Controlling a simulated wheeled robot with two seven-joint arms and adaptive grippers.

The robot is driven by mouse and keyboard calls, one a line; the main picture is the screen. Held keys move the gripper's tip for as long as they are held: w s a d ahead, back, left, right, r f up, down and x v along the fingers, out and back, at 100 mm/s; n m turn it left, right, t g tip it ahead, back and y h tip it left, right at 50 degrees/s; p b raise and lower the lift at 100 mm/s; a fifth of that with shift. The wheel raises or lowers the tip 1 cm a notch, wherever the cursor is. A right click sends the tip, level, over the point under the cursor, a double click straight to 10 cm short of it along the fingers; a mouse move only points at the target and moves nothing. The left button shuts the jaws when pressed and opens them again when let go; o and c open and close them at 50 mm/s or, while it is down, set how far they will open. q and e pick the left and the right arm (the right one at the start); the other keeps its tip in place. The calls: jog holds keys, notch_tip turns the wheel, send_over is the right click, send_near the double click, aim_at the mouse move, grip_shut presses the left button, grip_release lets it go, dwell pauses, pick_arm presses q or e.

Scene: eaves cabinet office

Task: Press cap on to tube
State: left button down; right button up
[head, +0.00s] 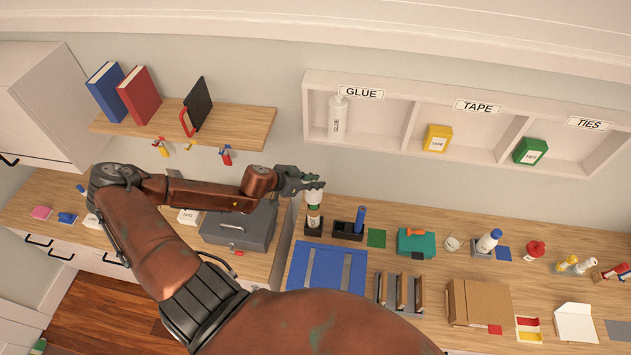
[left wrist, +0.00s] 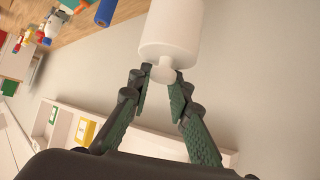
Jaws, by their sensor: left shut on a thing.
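My left gripper (head: 314,184) reaches in over the bench and is shut on the white cap (head: 313,198). In the left wrist view the cap (left wrist: 172,35) is a wide white cylinder with a narrow stem, and the fingertips of my left gripper (left wrist: 163,80) sit on either side of that stem. The tube (head: 313,218) stands upright in a black holder (head: 313,230) directly below the cap. The cap lines up over the tube's top; I cannot tell whether it is fully seated. In the wrist view the cap hides the tube. My right gripper is not in view.
A black holder with a blue cylinder (head: 360,217) stands close to the right of the tube. A grey toolbox (head: 240,227) is to the left and a blue mat (head: 300,268) in front. The wall cubby (head: 404,90) with a glue bottle (head: 338,118) is above.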

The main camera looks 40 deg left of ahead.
aim_at(306, 194)
pick_arm(q)
jog(key=shift+f+b, duration=0.4)
jog(key=shift+f, duration=0.5)
jog(key=shift+f+b, duration=0.6)
jog(key=shift+f, duration=0.9)
jog(key=shift+f+b, duration=0.5)
jog(key=shift+f, duration=0.8)
jog(key=c, duration=1.7)
grip_release()
jog(key=shift+s, duration=0.15)
jog(key=v, duration=0.9)
jog(key=shift+s+a+r, duration=0.25)
jog(key=shift+s, duration=0.05)
jog(key=shift+v, duration=0.9)
